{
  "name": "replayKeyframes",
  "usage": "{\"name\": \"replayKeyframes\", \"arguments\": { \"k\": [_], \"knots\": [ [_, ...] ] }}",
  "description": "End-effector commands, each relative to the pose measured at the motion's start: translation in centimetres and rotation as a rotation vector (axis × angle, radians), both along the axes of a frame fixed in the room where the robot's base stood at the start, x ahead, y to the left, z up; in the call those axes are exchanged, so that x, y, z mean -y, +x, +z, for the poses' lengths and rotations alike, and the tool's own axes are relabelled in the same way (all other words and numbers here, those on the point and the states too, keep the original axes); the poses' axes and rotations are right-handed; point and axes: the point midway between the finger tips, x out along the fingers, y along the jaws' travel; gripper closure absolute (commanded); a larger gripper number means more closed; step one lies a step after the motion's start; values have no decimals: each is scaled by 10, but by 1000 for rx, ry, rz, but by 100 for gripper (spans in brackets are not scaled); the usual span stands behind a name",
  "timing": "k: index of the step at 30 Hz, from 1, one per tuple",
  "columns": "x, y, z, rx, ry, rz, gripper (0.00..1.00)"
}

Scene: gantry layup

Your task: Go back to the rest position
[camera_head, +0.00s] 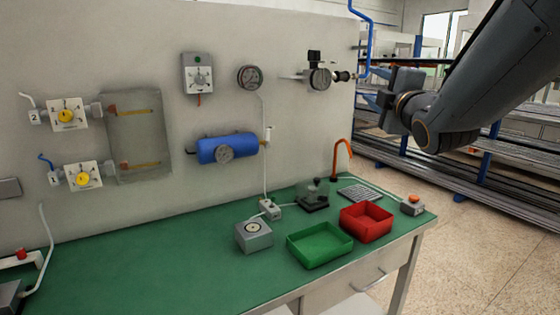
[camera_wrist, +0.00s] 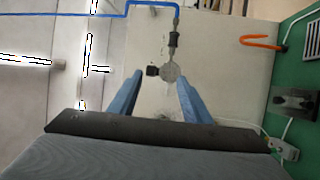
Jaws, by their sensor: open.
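My gripper (camera_head: 372,88) is at the upper right in the head view, in front of the right end of the grey panel. Its two blue fingers are spread apart in the wrist view (camera_wrist: 155,95), with nothing held between them. Beyond the fingers, the wrist view shows a round regulator (camera_wrist: 172,73) with a dark fitting on the wall panel. In the head view this regulator (camera_head: 319,78) sits left of my gripper. I cannot tell how far the fingertips are from it.
A green bench (camera_head: 150,272) carries a green bin (camera_head: 320,252), a red bin (camera_head: 366,233) and a grey box (camera_head: 253,240). An orange hook (camera_head: 335,160) stands at its back. A blue pipe (camera_head: 368,30) runs by my gripper. Racks (camera_head: 450,170) stand behind; floor is clear at right.

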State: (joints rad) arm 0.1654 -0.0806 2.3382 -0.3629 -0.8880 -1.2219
Motion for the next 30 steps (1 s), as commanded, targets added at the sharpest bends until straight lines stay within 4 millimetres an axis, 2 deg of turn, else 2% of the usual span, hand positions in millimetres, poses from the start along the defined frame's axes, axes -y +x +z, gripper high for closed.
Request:
{"name": "replayKeyframes", "arguments": {
  "k": [11,17,20,23,26,27,30],
  "knots": [
    [8,1,-66,-222,181,-49,56],
    [11,-9,-124,-411,343,-112,56],
    [10,-21,-163,-536,449,-164,56],
    [9,-43,-211,-691,588,-248,56],
    [3,-80,-267,-880,752,-377,56],
    [0,-98,-288,-955,819,-440,56],
    [-7,-149,-332,-1124,955,-616,56]
  ]
}}
